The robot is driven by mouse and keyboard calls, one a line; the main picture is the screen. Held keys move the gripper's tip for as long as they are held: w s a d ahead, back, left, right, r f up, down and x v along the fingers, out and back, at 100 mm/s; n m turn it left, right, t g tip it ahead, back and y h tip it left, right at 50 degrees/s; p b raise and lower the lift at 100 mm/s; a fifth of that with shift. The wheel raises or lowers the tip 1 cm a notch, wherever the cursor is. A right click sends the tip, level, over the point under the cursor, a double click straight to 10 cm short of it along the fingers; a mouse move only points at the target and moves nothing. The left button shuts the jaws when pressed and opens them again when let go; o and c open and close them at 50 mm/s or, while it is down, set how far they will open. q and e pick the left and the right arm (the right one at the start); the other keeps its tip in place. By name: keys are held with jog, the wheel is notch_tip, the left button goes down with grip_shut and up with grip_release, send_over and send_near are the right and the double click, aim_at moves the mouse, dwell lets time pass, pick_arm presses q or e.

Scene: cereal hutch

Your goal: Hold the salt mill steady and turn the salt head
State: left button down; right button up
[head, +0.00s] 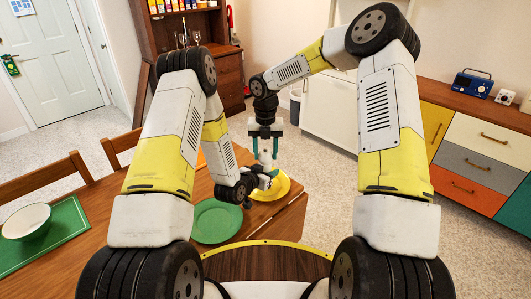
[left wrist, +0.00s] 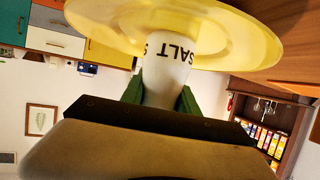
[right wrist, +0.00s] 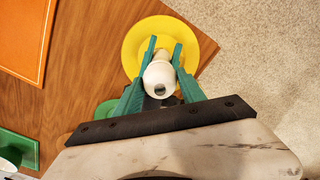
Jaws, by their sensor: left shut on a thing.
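The salt mill (head: 266,157) is white and upright over the yellow plate (head: 284,187); I cannot tell whether its foot touches the plate. My left gripper (head: 267,173) is shut on its body from the side. In the left wrist view the mill (left wrist: 168,70) appears upside down, with the word SALT showing and green fingers on both sides. My right gripper (head: 265,152) points straight down from above. In the right wrist view its teal fingers (right wrist: 165,46) stand either side of the mill's round white head (right wrist: 160,78), seemingly open around it.
A green plate (head: 215,222) lies to the left of the yellow one on the wooden table (head: 120,206). A white bowl (head: 27,221) sits on a green mat (head: 66,234) at the far left. The table's right edge is close to the yellow plate.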

jog(key=shift+c, duration=0.5)
jog(key=shift+m, duration=0.4)
jog(key=m, duration=0.5)
jog(key=shift+m, duration=0.3)
jog(key=m, duration=0.3)
jog(key=shift+m, duration=2.1)
jog(key=o, duration=1.4)
jog(key=shift+c, duration=0.2)
